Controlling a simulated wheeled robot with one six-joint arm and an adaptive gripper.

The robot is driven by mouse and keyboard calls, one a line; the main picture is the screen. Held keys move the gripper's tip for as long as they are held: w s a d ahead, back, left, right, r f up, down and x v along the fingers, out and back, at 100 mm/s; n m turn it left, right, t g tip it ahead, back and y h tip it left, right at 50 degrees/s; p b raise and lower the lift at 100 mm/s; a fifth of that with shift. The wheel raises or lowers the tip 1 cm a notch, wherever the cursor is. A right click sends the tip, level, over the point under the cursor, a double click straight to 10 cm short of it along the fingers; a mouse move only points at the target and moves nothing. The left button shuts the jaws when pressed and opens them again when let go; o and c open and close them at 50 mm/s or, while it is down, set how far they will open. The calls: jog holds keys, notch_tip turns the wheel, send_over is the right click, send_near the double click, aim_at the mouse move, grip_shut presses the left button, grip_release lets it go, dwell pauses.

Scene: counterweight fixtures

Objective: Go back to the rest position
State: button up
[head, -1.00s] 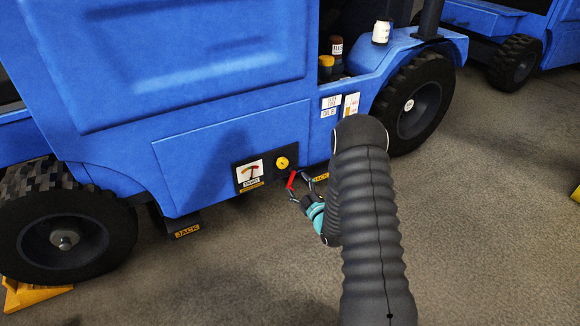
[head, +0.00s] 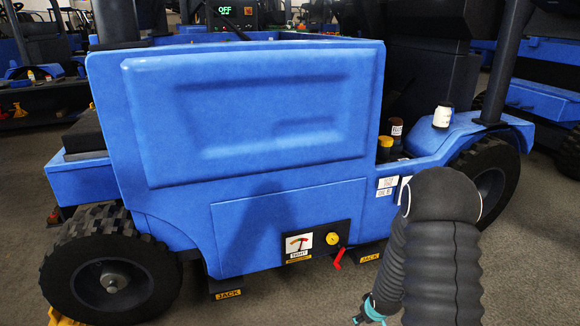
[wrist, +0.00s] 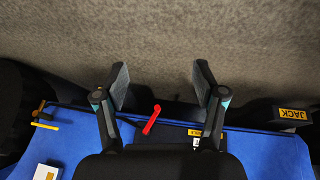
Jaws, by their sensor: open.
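My gripper (wrist: 161,82) is open and empty in the wrist view, its two dark fingers spread over the grey floor. In the head view only a teal part of my gripper (head: 370,312) shows at the bottom edge, beside my dark ribbed arm; its fingertips are hardly visible there. A red lever (head: 340,258) sticks out at the lower edge of the blue vehicle (head: 250,120), apart from my gripper. The red lever also shows in the wrist view (wrist: 152,120), between the fingers in the picture and touched by neither.
A black panel with a gauge (head: 299,243) and a yellow knob (head: 333,239) is beside the lever. JACK labels (head: 228,294) mark the vehicle's underside. Wheels (head: 112,277) stand on both sides. A white bottle (head: 442,115) stands on the fender. Carpeted floor (wrist: 180,30) is clear.

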jog(key=s+a+r+m+p, duration=0.1)
jog(key=s+a+r+p, duration=0.1)
jog(key=s+r, duration=0.7)
jog(key=s+a+r+m+p, duration=0.1)
jog(key=s+a+r+p, duration=0.2)
jog(key=s+r, duration=0.6)
jog(key=s+a+r+m+p, duration=0.1)
jog(key=s+r, duration=0.8)
jog(key=r, duration=2.1)
jog(key=a+p, duration=0.2)
jog(key=p, duration=0.1)
jog(key=shift+s+m+t, duration=0.25)
jog(key=shift+m+t, duration=0.15)
jog(key=shift+a, duration=0.1)
